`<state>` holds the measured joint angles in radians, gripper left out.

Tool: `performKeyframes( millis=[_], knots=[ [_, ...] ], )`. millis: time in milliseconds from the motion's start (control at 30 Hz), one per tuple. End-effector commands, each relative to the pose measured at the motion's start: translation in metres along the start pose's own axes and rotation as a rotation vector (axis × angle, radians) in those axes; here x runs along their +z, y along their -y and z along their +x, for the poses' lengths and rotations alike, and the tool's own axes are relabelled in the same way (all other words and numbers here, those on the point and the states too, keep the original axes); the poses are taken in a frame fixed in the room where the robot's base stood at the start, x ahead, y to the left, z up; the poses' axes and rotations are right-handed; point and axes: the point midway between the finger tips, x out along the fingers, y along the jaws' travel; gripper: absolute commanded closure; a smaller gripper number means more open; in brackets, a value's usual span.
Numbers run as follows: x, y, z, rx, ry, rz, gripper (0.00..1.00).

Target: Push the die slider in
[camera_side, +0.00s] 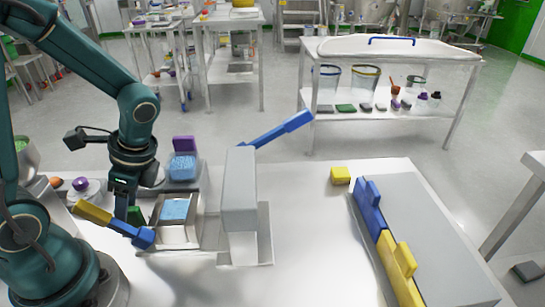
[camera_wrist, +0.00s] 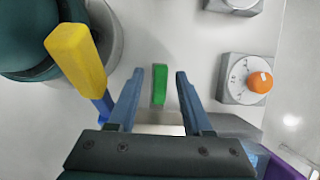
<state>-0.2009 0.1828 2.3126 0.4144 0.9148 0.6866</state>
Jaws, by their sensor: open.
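A small steel box (camera_side: 177,235) with blue material (camera_side: 174,209) in its top stands at the front left of the bench. A green tab (camera_side: 138,215) shows at its left side, partly behind my gripper, and I take it for the die slider's handle. My gripper (camera_side: 121,212) points down beside it. In the wrist view the green tab (camera_wrist: 159,88) lies in the gap between the two open fingers of my gripper (camera_wrist: 159,72), with space on both sides. No contact shows. The slider's body and how far it sits in are hidden.
A yellow-ended lever (camera_side: 92,212) reaches close to my gripper; it also shows in the wrist view (camera_wrist: 76,55). A tall grey block (camera_side: 239,190) with a blue lever (camera_side: 285,130) stands to the right. An orange knob (camera_wrist: 261,82) is nearby. The bench middle is clear.

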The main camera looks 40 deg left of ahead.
Motion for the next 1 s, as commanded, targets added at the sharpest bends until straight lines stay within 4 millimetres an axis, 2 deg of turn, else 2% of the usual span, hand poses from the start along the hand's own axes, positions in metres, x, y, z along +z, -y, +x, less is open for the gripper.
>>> performKeyframes(
  millis=[33, 100, 167, 1000],
  knots=[
    [-0.0001, 0.0001, -0.0002, 0.0, 0.0, 0.0, 0.54],
    [-0.0001, 0.0001, -0.0002, 0.0, 0.0, 0.0, 0.81],
    [-0.0001, 0.0001, -0.0003, -0.001, 0.0, 0.0, 1.0],
    [-0.0001, 0.0001, -0.0009, -0.001, -0.001, -0.001, 1.0]
  ],
)
